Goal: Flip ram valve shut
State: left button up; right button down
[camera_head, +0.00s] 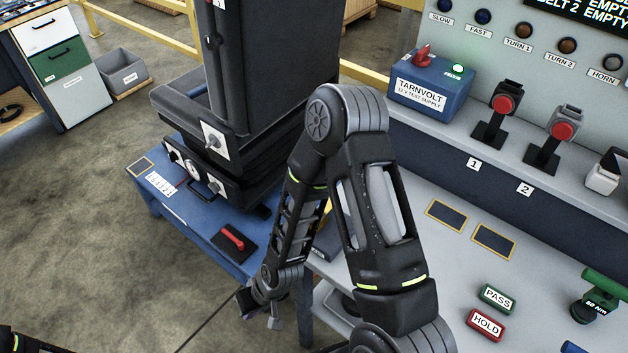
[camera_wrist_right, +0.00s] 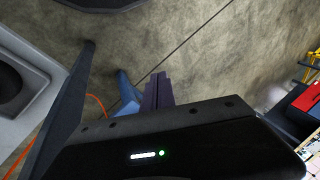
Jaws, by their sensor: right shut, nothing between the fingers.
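A red lever (camera_head: 233,238) on a black plate lies on the front part of the blue trolley table (camera_head: 190,222). It looks like the ram valve, though I can read no label on it. Its handle lies low and slanted across the plate. My right gripper (camera_head: 272,318) points down beyond the table's front edge, below and right of the lever, and does not touch it. In the right wrist view its fingers (camera_wrist_right: 157,90) are together and empty over the floor. The lever cannot be made out there. My left gripper is not in view; only a bit of dark arm shows at lower left.
A black seat unit (camera_head: 270,70) with a dial panel stands on the trolley behind the lever. My right arm crosses the middle and hides part of the trolley's right side. The grey bench (camera_head: 400,215) with a blue test supply box (camera_head: 430,88) is at right.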

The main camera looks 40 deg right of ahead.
jog(key=w+d+r+n+p, duration=0.1)
jog(key=w+d+r+p, duration=0.15)
jog(key=w+r, duration=0.4)
jog(key=w+d+r+n+h+p, duration=0.1)
jog(key=w+d+r, duration=0.2)
jog(key=w+r, duration=0.35)
jog(key=w+d+r+n+p, duration=0.1)
jog(key=w+d+r, duration=0.2)
jog(key=w+r, duration=0.3)
jog(key=s+d+r+n+g+h+p, duration=0.1)
jog(key=d+r+h, duration=0.1)
jog(key=d+r, duration=0.8)
jog(key=s+d+r+g+h, duration=0.1)
jog(key=s+d+r+g, duration=0.2)
jog(key=s+r, duration=0.3)
jog(key=shift+s+d+r+n+g+h, duration=0.15)
jog(key=shift+s+r+n+g+h, duration=0.1)
jog(key=shift+s+n+g+h, duration=0.25)
jog(key=shift+s+f, duration=0.1)
jog(key=shift+f, duration=0.05)
